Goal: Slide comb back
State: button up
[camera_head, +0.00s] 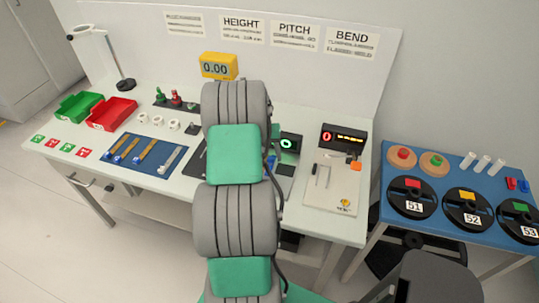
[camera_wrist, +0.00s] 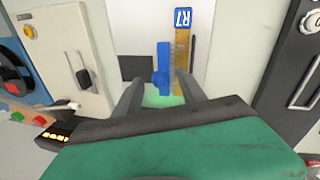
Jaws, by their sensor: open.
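A wooden strip with a blue R7 tag (camera_wrist: 183,18) lies on a pale plate in the wrist view. A blue upright piece with a rounded knob (camera_wrist: 163,66) stands just left of the strip. I cannot tell for sure which of these is the comb. My gripper (camera_wrist: 160,82) is open, with its dark fingers on either side of the blue piece and the strip's near end. I see no clear contact. A green glow shows between the fingers. In the head view my arm hides the gripper and most of this station; a small display with a green zero (camera_head: 288,143) shows beside it.
A dark flat block (camera_wrist: 136,67) sits left of the blue piece. A pale station with an orange-lit readout (camera_head: 343,138) stands right of my arm. A blue mat (camera_head: 145,150) with tagged strips lies left. A blue side table (camera_head: 447,155) holds black reels.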

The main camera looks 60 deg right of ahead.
jog(key=shift+s+f, duration=0.1)
jog(key=shift+f, duration=0.3)
grip_shut()
dwell(1.2)
